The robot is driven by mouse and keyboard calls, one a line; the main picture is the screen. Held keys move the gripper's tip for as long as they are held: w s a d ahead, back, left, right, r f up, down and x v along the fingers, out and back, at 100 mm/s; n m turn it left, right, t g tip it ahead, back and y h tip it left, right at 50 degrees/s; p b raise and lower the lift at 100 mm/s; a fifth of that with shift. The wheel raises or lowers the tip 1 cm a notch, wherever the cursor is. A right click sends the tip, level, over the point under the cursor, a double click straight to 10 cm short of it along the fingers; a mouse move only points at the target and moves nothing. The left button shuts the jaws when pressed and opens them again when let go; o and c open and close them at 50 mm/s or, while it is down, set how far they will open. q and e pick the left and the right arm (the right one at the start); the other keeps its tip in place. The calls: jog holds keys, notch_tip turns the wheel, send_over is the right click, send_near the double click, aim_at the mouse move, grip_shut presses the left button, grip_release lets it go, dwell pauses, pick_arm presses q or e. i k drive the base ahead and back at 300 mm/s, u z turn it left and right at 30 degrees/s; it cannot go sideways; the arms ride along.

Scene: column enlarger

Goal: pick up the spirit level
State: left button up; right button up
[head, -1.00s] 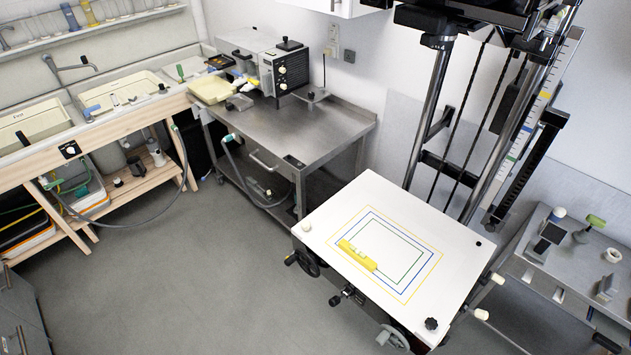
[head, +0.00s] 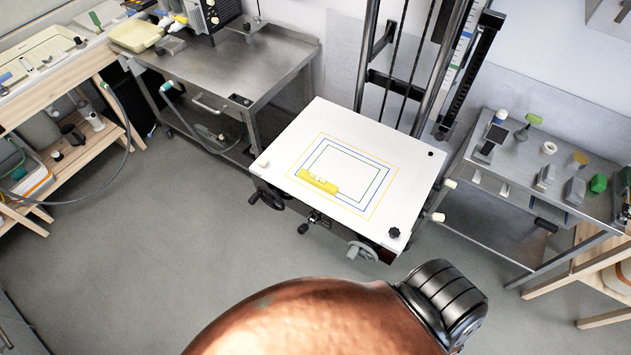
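The yellow spirit level (head: 318,182) lies flat on the white baseboard (head: 290,143) of the column enlarger. It sits near the board's front left, across the printed yellow and blue frame lines. Neither of my grippers shows in the head view. A copper and black part of my own body fills the bottom middle, in front of the enlarger and apart from the board.
The enlarger's column (head: 433,75) rises behind the board. Handwheels (head: 362,251) and knobs stick out at its front. A steel table (head: 262,62) stands at the left back, a grey bench (head: 520,165) with small items at the right. Open floor (head: 180,240) lies in front.

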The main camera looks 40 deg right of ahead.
aim_at(329, 187)
jog(key=u, duration=2.25)
jog(key=k, duration=2.4)
jog(key=z, duration=2.55)
